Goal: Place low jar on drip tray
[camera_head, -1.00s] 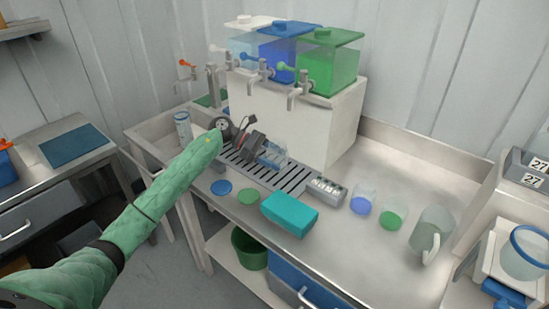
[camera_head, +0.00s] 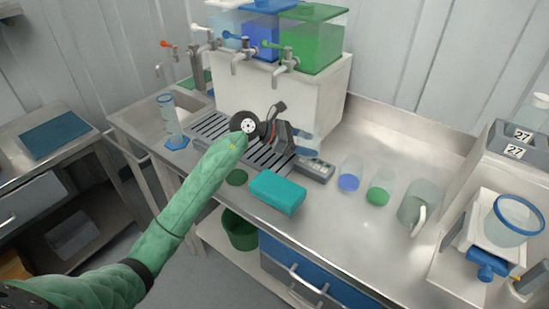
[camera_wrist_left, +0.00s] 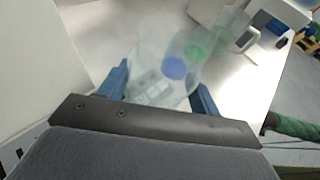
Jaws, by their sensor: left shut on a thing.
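My left gripper (camera_head: 304,142) is shut on a clear low jar (camera_wrist_left: 150,62), which shows between the blue fingers in the left wrist view. In the head view the jar is mostly hidden behind the gripper and hard to make out. The drip tray (camera_head: 205,124) is a dark slotted metal strip along the foot of the white dispenser stand. The gripper is above the tray's right end, near the stand's front. I cannot tell whether the jar touches anything beneath it. My right gripper is not in view.
A grey block with round tops (camera_head: 314,169) adjoins the tray's right end. A teal box (camera_head: 277,192) lies in front. A blue-bottomed jar (camera_head: 349,182), a green-bottomed jar (camera_head: 378,196) and a mug (camera_head: 412,207) stand right. Taps (camera_head: 238,62) overhang the tray. A cylinder (camera_head: 170,118) stands left.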

